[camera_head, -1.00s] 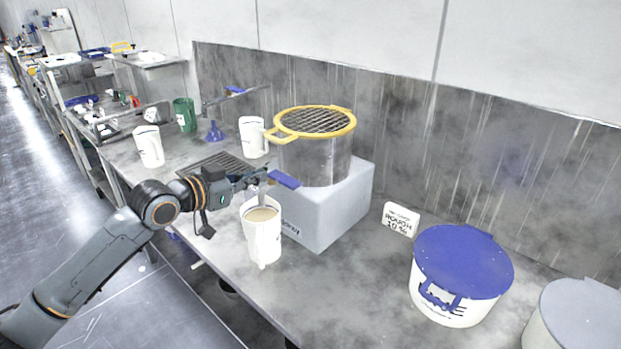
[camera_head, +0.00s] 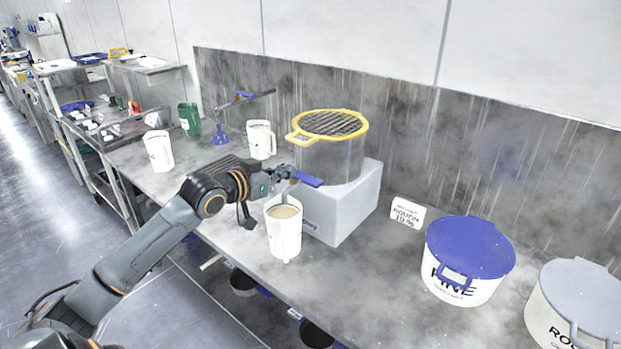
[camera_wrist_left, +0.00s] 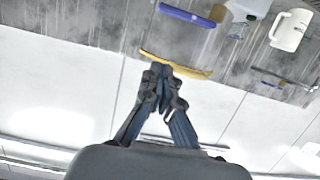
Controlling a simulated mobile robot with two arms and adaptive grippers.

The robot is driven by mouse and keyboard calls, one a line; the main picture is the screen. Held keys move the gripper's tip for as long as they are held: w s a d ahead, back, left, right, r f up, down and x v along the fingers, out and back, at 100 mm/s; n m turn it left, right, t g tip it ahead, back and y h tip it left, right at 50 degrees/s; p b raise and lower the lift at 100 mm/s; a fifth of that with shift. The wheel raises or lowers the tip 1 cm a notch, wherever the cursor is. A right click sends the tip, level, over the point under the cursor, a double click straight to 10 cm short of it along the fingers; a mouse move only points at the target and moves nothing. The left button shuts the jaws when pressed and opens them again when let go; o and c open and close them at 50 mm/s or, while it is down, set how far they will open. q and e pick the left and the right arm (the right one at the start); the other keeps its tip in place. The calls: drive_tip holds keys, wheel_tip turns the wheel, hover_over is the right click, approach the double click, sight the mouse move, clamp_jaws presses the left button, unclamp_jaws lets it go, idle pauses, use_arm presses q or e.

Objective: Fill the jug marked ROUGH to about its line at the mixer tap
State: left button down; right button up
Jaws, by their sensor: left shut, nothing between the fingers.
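A white jug (camera_head: 284,240) stands upright at the front edge of the bench, below the tap, with cloudy beige liquid inside near the top. I cannot read a mark or fill line on it. The mixer tap's blue lever (camera_head: 308,179) sticks out above the jug; a blue bar, probably this lever, also shows in the left wrist view (camera_wrist_left: 187,15). My left gripper (camera_head: 288,173) is shut and empty, close beside the lever; I cannot tell whether they touch. In the left wrist view its fingers (camera_wrist_left: 164,70) are together. My right gripper is not in view.
A steel pot (camera_head: 330,160) with a yellow-rimmed sieve (camera_head: 330,125) sits on a grey block (camera_head: 345,210). A white sign (camera_head: 407,212), a blue-lidded FINE tub (camera_head: 465,265) and a grey-lidded tub (camera_head: 575,300) stand right. White jugs (camera_head: 158,150) (camera_head: 261,140) and a green jug (camera_head: 189,119) stand behind.

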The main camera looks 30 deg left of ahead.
use_arm(q)
drive_tip(key=w+p, duration=0.2)
drive_tip(key=w, duration=0.2)
drive_tip(key=p, duration=0.2)
hover_over(307, 179)
drive_tip(key=s+d, duration=0.2)
drive_tip(key=f, duration=0.2)
wheel_tip(307, 179, down, 4)
drive_tip(key=shift+d+f+p, duration=0.15)
drive_tip(key=shift+p, duration=0.35)
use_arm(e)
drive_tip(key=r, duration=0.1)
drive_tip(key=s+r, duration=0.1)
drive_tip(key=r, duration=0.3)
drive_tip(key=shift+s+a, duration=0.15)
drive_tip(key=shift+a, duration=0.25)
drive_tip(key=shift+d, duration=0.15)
